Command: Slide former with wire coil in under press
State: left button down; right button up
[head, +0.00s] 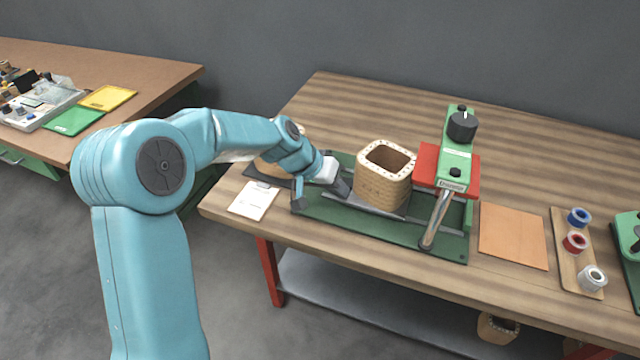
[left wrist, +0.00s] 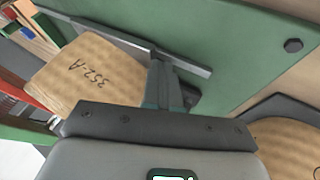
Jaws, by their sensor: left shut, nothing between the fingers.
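The former (head: 383,188) is a square, hollow, tan wooden block with rounded corners and a pale, dotted rim. It stands upright on a grey slide on the green base plate (head: 330,212), left of the press. The press (head: 455,150) has a green arm, a black knob, a red plate and a silver lever. My left gripper (head: 343,188) is shut and empty, low at the former's left side. In the left wrist view its fingers (left wrist: 165,85) are close to the former (left wrist: 80,72), marked 352-A; I cannot tell if they touch. My right gripper is out of view.
A second wooden former (head: 268,168) sits on a dark pad behind my left arm, partly hidden. A clipboard (head: 254,200) lies at the front left. An orange-brown sheet (head: 513,236) and a tray (head: 567,268) with blue, red and white spools lie at right.

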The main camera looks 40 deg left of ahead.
aim_at(388, 200)
pick_arm(q)
jog(key=d, duration=0.3)
jog(key=w+d, duration=0.1)
jog(key=d, duration=0.3)
jog(key=w+d+p, duration=0.1)
jog(key=d, duration=0.2)
jog(key=shift+w+d+r, duration=0.1)
jog(key=shift+w+d, duration=0.05)
jog(key=shift+w, duration=0.1)
jog(key=shift+w+d, duration=0.15)
jog(key=shift+d, duration=0.75)
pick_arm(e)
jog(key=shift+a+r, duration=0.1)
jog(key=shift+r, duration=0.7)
pick_arm(q)
jog(key=shift+d, duration=0.1)
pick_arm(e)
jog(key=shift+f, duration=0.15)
